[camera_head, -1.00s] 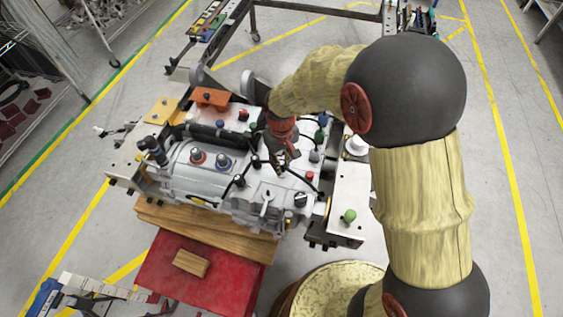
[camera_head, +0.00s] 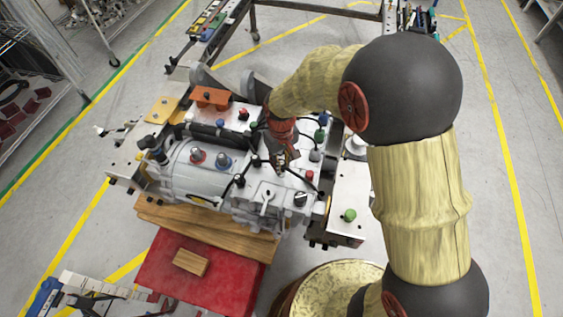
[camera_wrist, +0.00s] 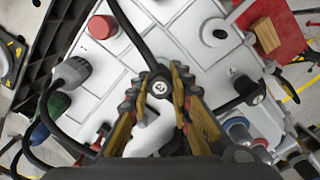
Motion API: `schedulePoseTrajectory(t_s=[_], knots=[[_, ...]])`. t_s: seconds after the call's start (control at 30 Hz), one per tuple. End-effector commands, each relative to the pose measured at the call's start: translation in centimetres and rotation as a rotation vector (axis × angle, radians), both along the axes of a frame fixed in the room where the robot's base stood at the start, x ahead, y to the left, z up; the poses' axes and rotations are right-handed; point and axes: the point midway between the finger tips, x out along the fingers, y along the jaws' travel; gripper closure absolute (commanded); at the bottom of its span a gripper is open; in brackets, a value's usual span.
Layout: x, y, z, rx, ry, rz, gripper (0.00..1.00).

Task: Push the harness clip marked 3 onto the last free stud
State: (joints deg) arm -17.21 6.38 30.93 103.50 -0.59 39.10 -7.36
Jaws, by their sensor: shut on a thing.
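My gripper (camera_wrist: 164,84) has its yellow-padded fingers closed around a black clip (camera_wrist: 160,88) in the wrist view. The clip has a round face with a small pale mark, too small to read surely. A black cable runs from the clip toward the top of that view. In the head view my gripper (camera_head: 281,161) points down just above the white chassis housing (camera_head: 188,182). The stud under the held clip is hidden, and I cannot tell whether the clip touches one. Another marked black clip (camera_wrist: 249,91) sits to the right on its own cable.
A red knob (camera_wrist: 103,27) and a grey connector (camera_wrist: 71,73) stand on the housing, left of the fingers in the wrist view. Blue and green connectors stand farther left. Cables cross near the gripper. A red table (camera_head: 220,277) with a wooden block stands in front.

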Motion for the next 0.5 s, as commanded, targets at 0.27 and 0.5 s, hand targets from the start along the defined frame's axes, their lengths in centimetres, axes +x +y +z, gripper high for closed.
schedulePoseTrajectory(t_s=[0.27, 0.5], knots=[[0.0, 0.0, -1.1, 0.000, 0.001, 0.000, 0.93], [0.0, 0.0, -1.4, 0.000, 0.000, 0.000, 0.93]])
